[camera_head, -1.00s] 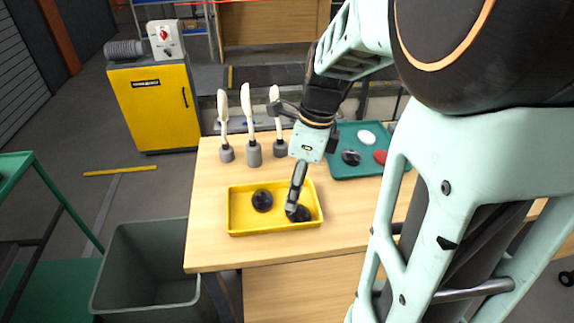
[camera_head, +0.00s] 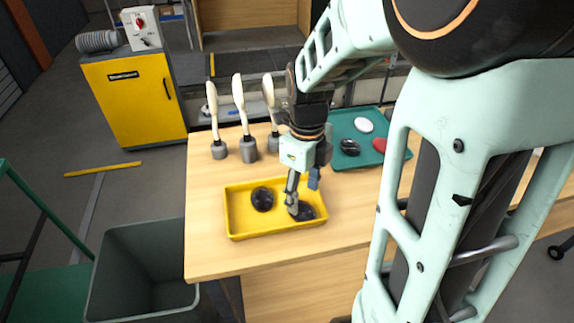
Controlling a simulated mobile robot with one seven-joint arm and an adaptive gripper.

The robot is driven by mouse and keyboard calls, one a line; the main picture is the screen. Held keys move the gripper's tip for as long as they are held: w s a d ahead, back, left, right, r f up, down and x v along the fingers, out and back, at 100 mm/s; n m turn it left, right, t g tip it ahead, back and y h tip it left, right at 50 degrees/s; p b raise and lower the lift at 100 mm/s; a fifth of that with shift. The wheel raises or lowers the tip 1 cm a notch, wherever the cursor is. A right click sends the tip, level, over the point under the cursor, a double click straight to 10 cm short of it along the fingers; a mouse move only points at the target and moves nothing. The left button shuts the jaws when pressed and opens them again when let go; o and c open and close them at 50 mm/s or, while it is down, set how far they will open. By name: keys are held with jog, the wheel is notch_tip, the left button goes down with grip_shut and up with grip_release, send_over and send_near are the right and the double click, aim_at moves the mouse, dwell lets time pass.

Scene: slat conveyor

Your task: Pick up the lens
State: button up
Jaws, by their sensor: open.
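A yellow tray (camera_head: 240,231) on the wooden table holds two dark, glossy round pieces that look like lenses. The left lens (camera_head: 262,199) lies clear of my gripper. The right lens (camera_head: 307,212) is partly hidden behind my gripper's finger. My gripper (camera_head: 292,204) points down into the tray, its fingertips at the left side of the right lens. It is open with nothing between the fingers. I cannot tell whether it touches the lens. A third dark oval piece (camera_head: 350,147) lies in the teal tray (camera_head: 345,163).
The teal tray also holds a white oval (camera_head: 364,125) and a red oval (camera_head: 380,145). Several white-handled tools stand in grey holders (camera_head: 248,150) behind the yellow tray. A grey bin (camera_head: 140,270) is on the floor at left. The table front is clear.

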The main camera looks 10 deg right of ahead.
aim_at(300, 208)
jog(key=f, duration=0.5)
jog(key=shift+w+a, duration=0.15)
jog(key=shift+w, duration=0.05)
jog(key=shift+c, duration=0.6)
jog(key=c, duration=0.8)
